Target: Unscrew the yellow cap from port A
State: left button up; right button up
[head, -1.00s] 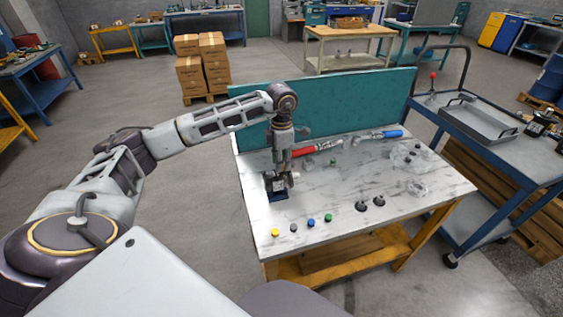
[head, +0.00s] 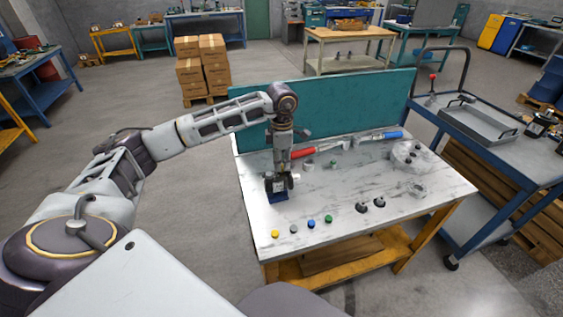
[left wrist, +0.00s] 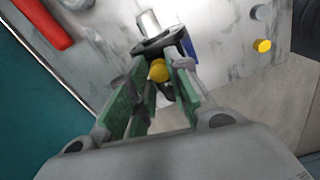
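The hydraulic motor (head: 270,186) is dark and sits on a blue base (head: 278,197) at the table's left. In the left wrist view its black flange (left wrist: 160,42) and silver shaft (left wrist: 148,20) show. A yellow cap (left wrist: 159,71) sits on the motor body, between the tips of my left gripper (left wrist: 161,74). The green-lined fingers stand apart on either side of the cap, with narrow gaps seeming to show. In the head view the left gripper (head: 282,168) points down over the motor and hides this cap. I cannot read any port label. My right gripper is not in view.
A red-handled tool (head: 303,152) lies behind the motor. A teal panel (head: 340,100) closes the back.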

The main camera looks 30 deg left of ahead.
pick_arm(q)
grip_shut()
jog(key=shift+n+p, duration=0.45)
jog(key=shift+n, duration=2.45)
jog(key=shift+r+n+p, duration=0.1)
jog(key=shift+n+p, duration=0.35)
jog(key=shift+n, duration=1.85)
jog(key=shift+o, duration=2.1)
grip_release()
